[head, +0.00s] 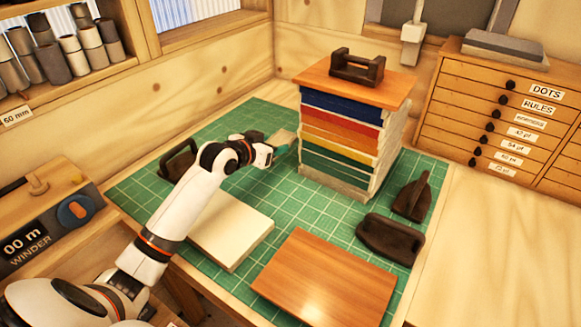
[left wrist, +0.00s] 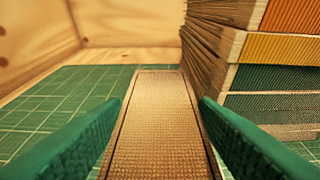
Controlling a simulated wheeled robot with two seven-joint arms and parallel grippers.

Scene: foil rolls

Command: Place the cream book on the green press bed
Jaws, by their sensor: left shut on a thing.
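A pale cream, book-like slab (head: 232,228) lies flat on the green gridded mat (head: 311,217), which is the only green bed I see. My left gripper (head: 283,143) is above the mat, just left of the book stack. Its green fingers (left wrist: 160,140) are shut on a tan, cloth-textured strip-like thing (left wrist: 158,120) with dark lines along its sides. The tan thing shows only as a small piece in the head view (head: 284,136); its full shape is hidden. My right gripper is not in view.
The tall stack of coloured books (head: 338,140) carries a wooden board (head: 313,76) and a dark handled weight (head: 357,66). Dark weights (head: 391,239) stand at the mat's right; another (head: 178,162) is at left. A second wooden board (head: 325,281) lies in front.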

